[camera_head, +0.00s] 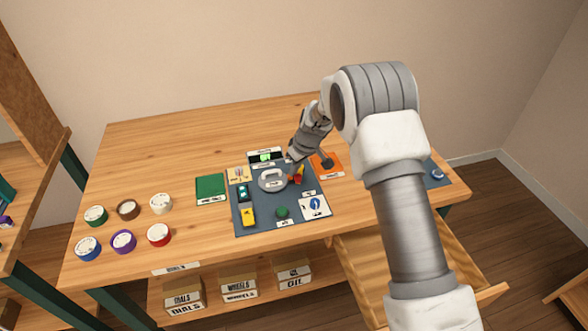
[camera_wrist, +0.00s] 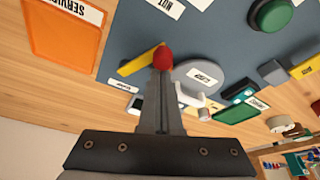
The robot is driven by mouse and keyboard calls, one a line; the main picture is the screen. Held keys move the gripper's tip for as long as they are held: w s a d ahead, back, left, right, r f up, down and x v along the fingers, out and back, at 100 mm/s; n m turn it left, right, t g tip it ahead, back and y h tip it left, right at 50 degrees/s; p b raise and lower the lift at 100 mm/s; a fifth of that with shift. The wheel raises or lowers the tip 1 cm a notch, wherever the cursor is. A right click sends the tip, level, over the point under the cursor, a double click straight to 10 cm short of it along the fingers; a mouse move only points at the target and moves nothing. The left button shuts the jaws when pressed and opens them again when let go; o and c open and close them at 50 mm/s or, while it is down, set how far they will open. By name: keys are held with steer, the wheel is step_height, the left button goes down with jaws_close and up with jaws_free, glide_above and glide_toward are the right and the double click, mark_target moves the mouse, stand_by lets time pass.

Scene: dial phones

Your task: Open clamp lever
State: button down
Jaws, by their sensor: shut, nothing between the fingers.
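The clamp lever appears to be the yellow bar (camera_wrist: 142,62) with a red knob (camera_wrist: 163,56), lying at the edge of the grey-blue mat in the wrist view. In the head view its red and yellow parts (camera_head: 298,178) show small, right of the round grey piece. My gripper (camera_wrist: 163,78) is shut and empty. Its fingertips are right at the red knob, which overlaps them in the picture; I cannot tell whether they touch. In the head view my gripper (camera_head: 295,169) points down at the lever, and part of the lever is hidden behind it.
On the mat (camera_head: 264,225) are a round grey piece with a handle (camera_head: 272,181), a green knob (camera_head: 282,212), a yellow switch (camera_head: 248,217) and a white card (camera_head: 314,207). An orange pad (camera_head: 327,165) lies right. Several tape-like rolls (camera_head: 123,241) stand left. A drawer (camera_head: 365,275) is open below.

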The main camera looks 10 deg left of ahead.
steer(key=shift+d+f+n+b, duration=0.15)
steer(key=shift+d+n+b, duration=0.2)
steer(key=shift+n+b, duration=0.45)
steer(key=d+n+g+b, duration=0.1)
steer(key=n+b, duration=0.1)
steer(key=shift+d+y+b, duration=0.25)
steer(key=shift+y+b, duration=0.05)
steer(key=n, duration=0.1)
steer(key=d+n+g, duration=0.1)
steer(key=n, duration=0.1)
steer(key=d+n+b, duration=0.1)
steer(key=n, duration=0.1)
steer(key=shift+w+g, duration=0.35)
steer(key=shift+g, duration=0.05)
steer(key=shift+a, duration=0.1)
steer(key=shift+w+a, duration=0.15)
steer(key=shift+a, duration=0.65)
